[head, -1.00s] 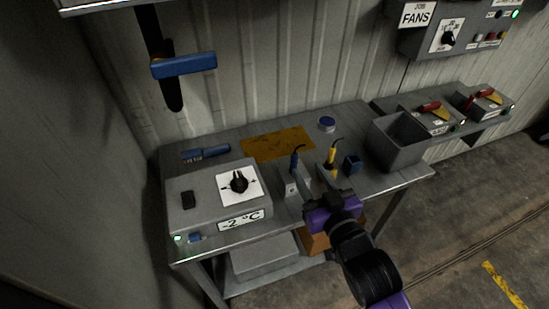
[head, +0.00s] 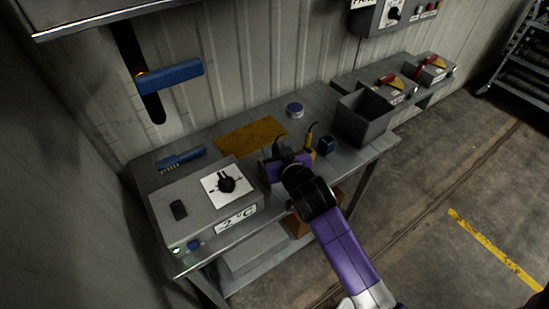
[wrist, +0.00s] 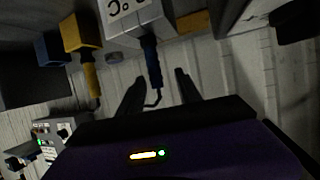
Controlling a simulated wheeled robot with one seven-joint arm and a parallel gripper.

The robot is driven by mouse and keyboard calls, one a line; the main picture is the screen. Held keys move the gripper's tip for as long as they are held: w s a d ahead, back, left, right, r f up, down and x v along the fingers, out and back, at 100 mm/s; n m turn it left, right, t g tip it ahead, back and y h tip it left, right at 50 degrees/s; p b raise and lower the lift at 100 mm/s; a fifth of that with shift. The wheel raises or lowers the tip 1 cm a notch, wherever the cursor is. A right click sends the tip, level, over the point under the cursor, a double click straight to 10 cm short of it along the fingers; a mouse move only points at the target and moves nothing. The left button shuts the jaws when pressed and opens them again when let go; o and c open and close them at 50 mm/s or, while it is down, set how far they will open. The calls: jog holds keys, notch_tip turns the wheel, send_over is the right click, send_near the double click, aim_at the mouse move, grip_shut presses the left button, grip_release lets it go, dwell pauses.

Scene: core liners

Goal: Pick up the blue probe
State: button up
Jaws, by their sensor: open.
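The blue probe (wrist: 151,62) shows in the wrist view with a dark blue handle and a thin, bent dark end. It appears between the two dark fingers of my gripper (wrist: 159,88), which are apart, one on each side. I see no contact, and cannot tell how deep between the fingers it is.
The grey temperature box (head: 176,230) with a black dial is left of my gripper on the bench (head: 230,122). A small blue block (head: 327,145) and an open grey bin (head: 363,129) stand to the right. A blue brush-like tool (head: 181,158) lies at the back left.

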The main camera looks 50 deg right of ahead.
jog(key=p+x, duration=0.1)
jog(key=x, duration=0.4)
jog(key=shift+s+d+f, duration=0.1)
jog(key=shift+s+f, duration=0.05)
jog(key=shift+s, duration=0.05)
grip_shut()
